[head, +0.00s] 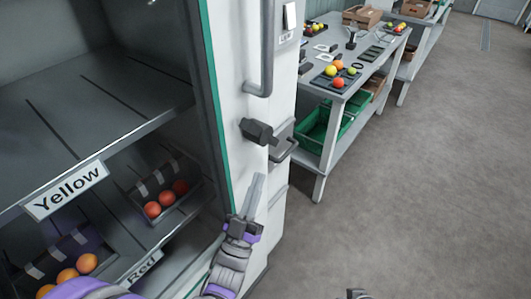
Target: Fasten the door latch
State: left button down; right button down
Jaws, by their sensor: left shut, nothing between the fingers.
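The door latch shows in the head view as a dark block-shaped lever (259,131) on the white upright of the cabinet door (228,75). A grey metal loop (284,151) sits just right of it on a small plate. I cannot tell whether the lever and loop are engaged. A long vertical grey handle (267,45) is above the latch. My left gripper (257,187) is shut and empty, its fingers pointing up just below the latch, apart from it in the picture. A small dark piece at the bottom edge may be my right gripper (357,294); its state is unclear.
Cabinet shelves at left hold small trays with red tomatoes (167,198) and orange tomatoes (86,263), with a "Yellow" label (65,189). A grey worktable (333,95) with tomatoes and green crates (316,131) stands behind right. The floor (430,190) at right is clear.

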pick_arm(q)
jog(key=x, duration=0.6)
jog(key=shift+w+r+p, duration=0.2)
jog(key=shift+r+p, duration=0.05)
jog(key=shift+p, duration=0.1)
jog(key=shift+d, duration=0.1)
